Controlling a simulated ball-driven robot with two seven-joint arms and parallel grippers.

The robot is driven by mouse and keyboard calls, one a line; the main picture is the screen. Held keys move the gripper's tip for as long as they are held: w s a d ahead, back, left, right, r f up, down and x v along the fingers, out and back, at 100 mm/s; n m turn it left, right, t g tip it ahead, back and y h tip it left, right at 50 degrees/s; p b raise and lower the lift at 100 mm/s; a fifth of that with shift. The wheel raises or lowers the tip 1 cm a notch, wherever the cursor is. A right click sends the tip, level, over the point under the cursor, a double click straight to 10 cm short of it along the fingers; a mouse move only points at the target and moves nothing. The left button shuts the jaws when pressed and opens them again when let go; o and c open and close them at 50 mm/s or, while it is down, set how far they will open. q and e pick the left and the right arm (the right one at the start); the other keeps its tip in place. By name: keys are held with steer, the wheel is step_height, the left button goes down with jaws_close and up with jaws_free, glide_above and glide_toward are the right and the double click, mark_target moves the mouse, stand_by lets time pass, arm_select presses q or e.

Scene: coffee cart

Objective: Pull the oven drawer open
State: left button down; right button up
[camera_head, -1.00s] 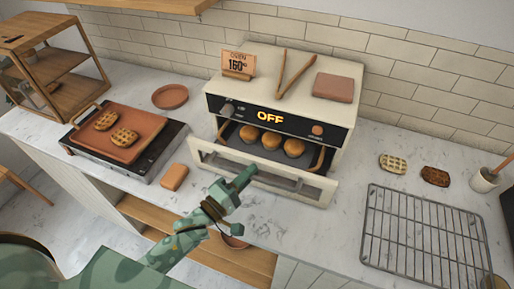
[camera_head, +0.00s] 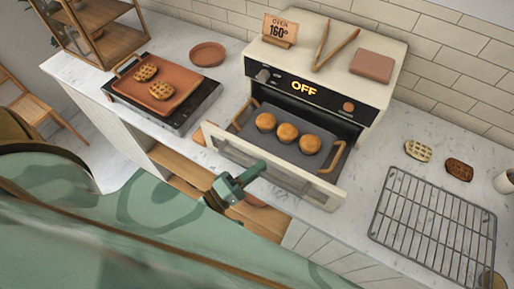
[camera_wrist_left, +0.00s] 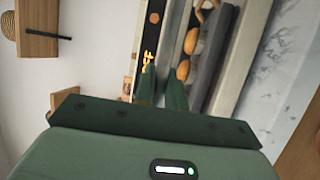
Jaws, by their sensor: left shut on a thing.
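The white oven (camera_head: 385,50) stands on the counter with its display reading OFF. Its drawer (camera_head: 312,190) is pulled out toward me, showing a dark tray (camera_head: 280,144) with three round buns inside. My left gripper (camera_head: 254,171) is shut on the drawer handle at the drawer's front. The left wrist view shows the green fingers (camera_wrist_left: 160,92) in front of the oven's face, with the buns (camera_wrist_left: 184,69) beside them; the grip point itself is hard to see there.
A griddle (camera_head: 190,107) with two waffles stands left of the oven, with a terracotta plate (camera_head: 207,54) behind it. A wire cooling rack (camera_head: 425,225) lies at the right, with two waffles (camera_head: 418,151) behind it. Open shelving (camera_head: 180,164) lies under the counter.

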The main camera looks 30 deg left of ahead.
arm_select(q)
steer(key=c, duration=1.7)
jaws_free()
steer(key=b+v, duration=0.2)
steer(key=v, duration=1.4)
steer(key=shift+s+a+f, duration=0.1)
steer(key=shift+s+a, duration=0.05)
